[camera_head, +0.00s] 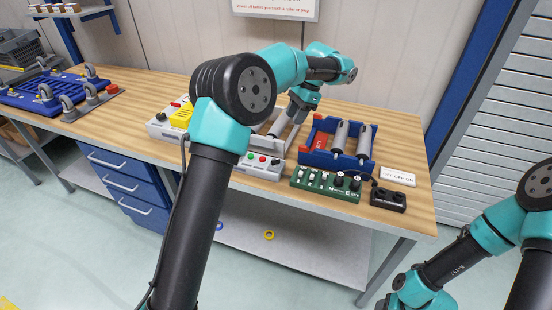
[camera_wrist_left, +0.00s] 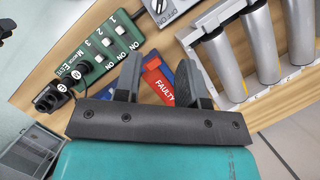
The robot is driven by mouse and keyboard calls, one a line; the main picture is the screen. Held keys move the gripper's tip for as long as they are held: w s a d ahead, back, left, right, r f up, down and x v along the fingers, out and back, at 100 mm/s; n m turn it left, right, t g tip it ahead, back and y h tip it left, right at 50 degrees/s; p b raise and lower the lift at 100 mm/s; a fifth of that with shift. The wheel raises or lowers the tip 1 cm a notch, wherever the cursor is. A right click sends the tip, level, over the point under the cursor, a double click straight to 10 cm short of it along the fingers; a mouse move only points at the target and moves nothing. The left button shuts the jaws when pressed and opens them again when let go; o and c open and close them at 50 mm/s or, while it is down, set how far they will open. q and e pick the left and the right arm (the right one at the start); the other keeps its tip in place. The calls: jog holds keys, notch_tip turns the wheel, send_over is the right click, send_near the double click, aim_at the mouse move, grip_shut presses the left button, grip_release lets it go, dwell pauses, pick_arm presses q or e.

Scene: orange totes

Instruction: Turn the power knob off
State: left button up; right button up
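A grey control box (camera_head: 257,167) with small coloured buttons sits at the bench's front edge; the corner of a grey panel (camera_wrist_left: 170,10) shows at the top of the left wrist view. A grey box with a yellow part (camera_head: 162,127) stands farther left and bears a dark round knob-like part (camera_head: 162,117). I cannot tell which part is the power knob or how it is set. My left gripper (camera_head: 297,106) hangs over the bench; in the left wrist view its fingers (camera_wrist_left: 160,66) are apart with nothing between them. My right arm is at the lower right, its gripper out of view.
A green switch strip (camera_head: 325,183) with black plugs lies at the front right, near a card (camera_head: 397,176) and black socket block (camera_head: 388,199). A blue caster rack (camera_head: 25,98) sits left.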

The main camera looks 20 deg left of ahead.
aim_at(276, 160)
pick_arm(q)
jog(key=x, duration=1.7)
jog(key=shift+f, duration=0.3)
grip_shut()
